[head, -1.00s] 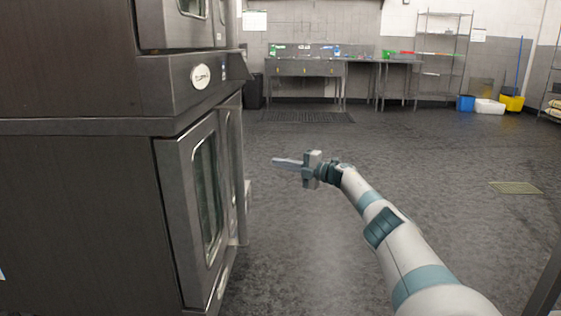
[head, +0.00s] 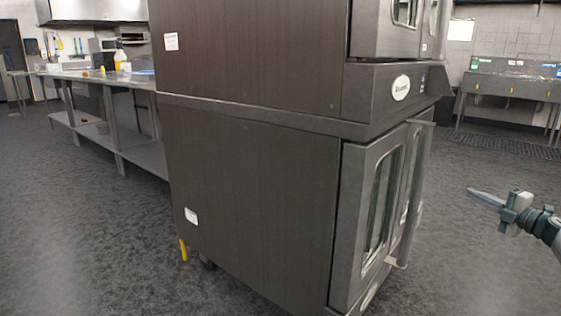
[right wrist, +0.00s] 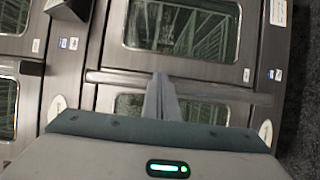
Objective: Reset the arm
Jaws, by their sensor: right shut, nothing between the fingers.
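My right gripper (head: 487,197) is at the right edge of the head view, held out over the floor to the right of the oven. Its fingers are together and hold nothing. In the right wrist view my right gripper (right wrist: 161,90) points toward the oven fronts, its fingers closed in front of a glass door. Most of my right arm is outside the head view. My left gripper is not in view.
A large stacked steel oven (head: 260,190) fills the middle of the head view, its glass door (head: 380,210) facing right. A steel work table (head: 100,75) stands at the left. A sink unit (head: 510,85) is at the back right. Floor is clear between oven and gripper.

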